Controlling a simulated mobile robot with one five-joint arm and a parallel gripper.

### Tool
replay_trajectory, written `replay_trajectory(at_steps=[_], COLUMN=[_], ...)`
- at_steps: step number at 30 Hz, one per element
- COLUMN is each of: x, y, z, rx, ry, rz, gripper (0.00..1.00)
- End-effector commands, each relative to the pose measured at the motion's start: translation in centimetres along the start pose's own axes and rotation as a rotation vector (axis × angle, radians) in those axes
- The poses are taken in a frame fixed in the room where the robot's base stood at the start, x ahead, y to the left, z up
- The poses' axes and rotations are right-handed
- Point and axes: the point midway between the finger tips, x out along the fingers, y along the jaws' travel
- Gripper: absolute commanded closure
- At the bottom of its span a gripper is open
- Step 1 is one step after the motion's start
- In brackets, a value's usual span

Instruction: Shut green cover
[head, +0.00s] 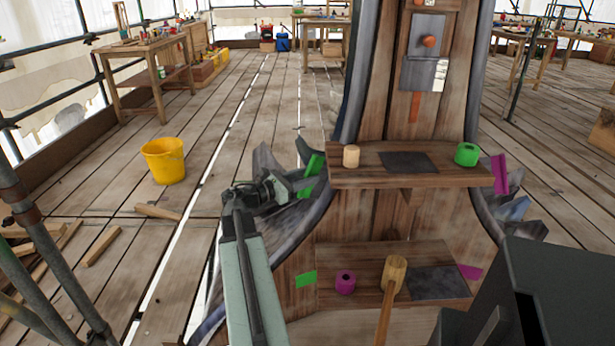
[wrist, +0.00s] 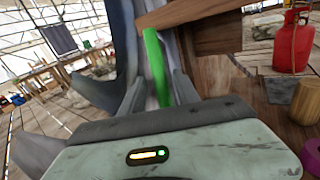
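A narrow green panel (head: 315,165), which I take to be the green cover, sticks out at the left end of the upper wooden shelf (head: 345,178). My gripper (head: 293,188) is at this panel, to its left, and hides part of it in the head view. In the wrist view the green panel (wrist: 156,62) runs upright between my two spread fingers (wrist: 158,88), with gaps at its sides. My gripper looks open. Whether a finger touches the panel is unclear. A smaller green panel (head: 305,279) is at the left of the lower shelf (head: 365,272).
The upper shelf holds a wooden cylinder (head: 351,156) and a green ring (head: 466,154). Magenta panels (head: 500,174) are at the right. A yellow bucket (head: 164,160) stands on the floor left; floor around it is mostly clear.

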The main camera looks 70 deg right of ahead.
Motion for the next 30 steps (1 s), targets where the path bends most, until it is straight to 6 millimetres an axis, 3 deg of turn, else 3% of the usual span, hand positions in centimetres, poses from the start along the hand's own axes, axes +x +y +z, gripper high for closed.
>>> replay_trajectory(at_steps=[6, 10, 11, 30], x=[0.06, 0.06, 0.06, 0.09], y=[-0.01, -0.02, -0.01, 0.00], z=[-0.01, -0.01, -0.01, -0.01], rx=[0.000, 0.001, 0.001, 0.001], ry=[0.000, 0.000, 0.000, 0.000], rz=[0.000, 0.000, 0.000, 0.000], gripper=[0.62, 0.98, 1.00, 1.00])
